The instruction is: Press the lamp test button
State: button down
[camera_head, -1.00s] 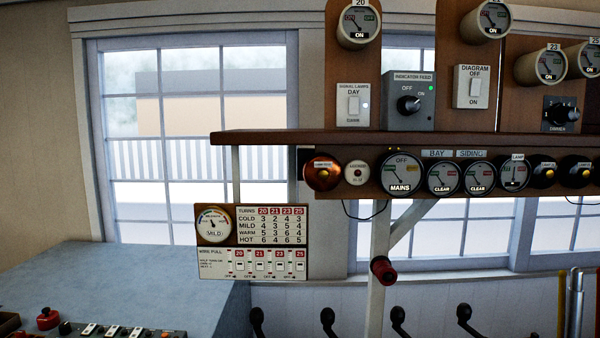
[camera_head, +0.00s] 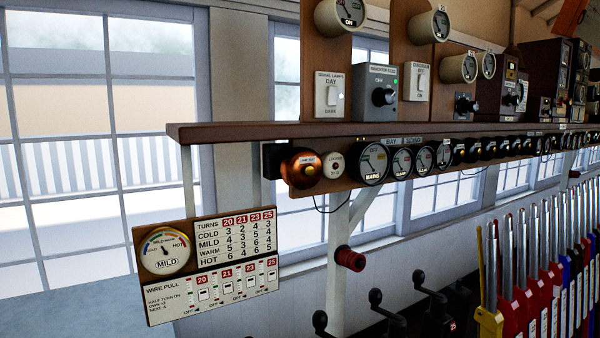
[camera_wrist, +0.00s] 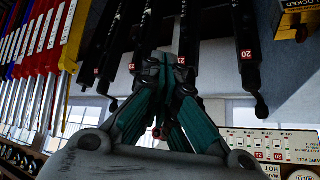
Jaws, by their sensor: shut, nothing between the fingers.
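A round copper-coloured fitting with a small yellow centre (camera_head: 303,168) is mounted under the left end of the wooden shelf in the head view. Its small label seems to read lamp test, but is hard to read. A white round button (camera_head: 334,165) sits just to its right. My gripper (camera_wrist: 166,62) shows only in the wrist view. Its teal fingers are together with nothing between them, in front of black lever handles. The copper fitting cannot be made out in the wrist view, so I cannot tell its distance from my gripper.
The wooden shelf (camera_head: 350,131) carries switches and dials above. A wire-pull chart (camera_head: 205,262) hangs below its left end. A red knob (camera_head: 350,259) is on a post. Black crank handles (camera_head: 376,298) and coloured levers (camera_head: 530,300) stand at lower right.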

aim_at(309, 171)
jog(key=w+a+r+y+p, duration=0.1)
jog(key=w+a+r+p, duration=0.4)
jog(key=w+r+p, duration=0.3)
jog(key=w+a+r+m+y+p, duration=0.1)
jog(key=w+a+r+p, duration=0.5)
jog(key=w+r+p, duration=0.3)
jog(key=w+a+r+y+p, duration=0.2)
jog(key=w+a+r+p, duration=0.3)
jog(key=w+r+p, duration=0.3)
notch_tip(309, 171, up, 6)
jog(key=p, duration=0.4)
jog(key=shift+w+a+r+m+t+p, duration=0.25)
jog(key=shift+w+a+m+t+p, duration=0.05)
jog(key=shift+a+m+p, duration=0.1)
jog(key=shift+w+a+b, duration=0.15)
jog(key=shift+w+a, duration=0.7)
jog(key=shift+w, duration=0.35)
jog(key=shift+w+a+b, duration=0.15)
jog(key=shift+w+a, duration=0.65)
jog(key=shift+w, duration=0.45)
jog(key=shift+w+a+b, duration=0.15)
jog(key=shift+w+a, duration=0.7)
jog(key=shift+w, duration=0.35)
jog(key=shift+w+a, duration=0.2)
jog(key=shift+w, duration=0.15)
